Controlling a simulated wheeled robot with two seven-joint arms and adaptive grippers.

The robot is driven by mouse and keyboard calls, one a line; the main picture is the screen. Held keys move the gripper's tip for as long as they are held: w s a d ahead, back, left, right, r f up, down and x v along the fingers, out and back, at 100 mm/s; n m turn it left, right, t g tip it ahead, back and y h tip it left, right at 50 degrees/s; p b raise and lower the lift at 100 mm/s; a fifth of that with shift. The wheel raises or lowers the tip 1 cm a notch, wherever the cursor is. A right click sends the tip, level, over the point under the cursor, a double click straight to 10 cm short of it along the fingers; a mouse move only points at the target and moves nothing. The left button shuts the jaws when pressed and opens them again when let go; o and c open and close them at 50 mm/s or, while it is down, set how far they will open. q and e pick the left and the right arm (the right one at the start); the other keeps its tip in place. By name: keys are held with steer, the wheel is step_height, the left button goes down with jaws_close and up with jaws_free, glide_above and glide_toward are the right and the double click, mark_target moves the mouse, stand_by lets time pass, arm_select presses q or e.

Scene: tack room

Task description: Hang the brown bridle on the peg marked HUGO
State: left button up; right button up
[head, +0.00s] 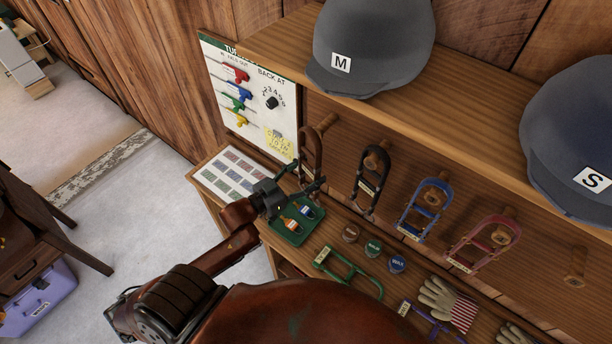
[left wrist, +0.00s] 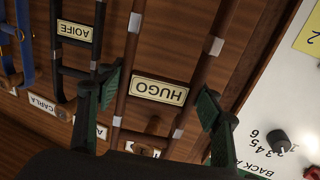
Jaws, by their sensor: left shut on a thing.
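The brown bridle (head: 310,155) is at the left end of the peg row, in front of the leftmost peg (head: 326,122). I cannot tell whether its top loop is on that peg. My left gripper (head: 296,196) is shut on the bridle's lower part. In the left wrist view, its green-black fingers (left wrist: 162,98) press the two side straps from outside, with the bridle's HUGO plate (left wrist: 159,90) upside down between them. A peg label (left wrist: 143,149) is partly hidden and unreadable. My right gripper is not in view.
Black (head: 371,180), blue (head: 426,208) and red (head: 484,242) bridles hang to the right; a bare peg (head: 574,268) is further right. Helmets (head: 374,45) sit on the shelf above. A green tray (head: 297,228), tins, a green bridle (head: 345,272) and gloves (head: 447,303) crowd the counter.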

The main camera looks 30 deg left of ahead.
arm_select(q)
steer(key=shift+w+d+b, duration=0.1)
steer(key=shift+w+b, duration=0.45)
steer(key=shift+w, duration=0.65)
steer(key=w, duration=0.1)
steer(key=w+b, duration=0.1)
steer(key=w, duration=0.2)
steer(key=shift+d+f+b, duration=0.15)
steer(key=shift+f+b, duration=0.2)
steer(key=shift+w+f, duration=0.1)
steer(key=shift+w, duration=0.05)
steer(key=shift+f, duration=0.1)
steer(key=o, duration=1.8)
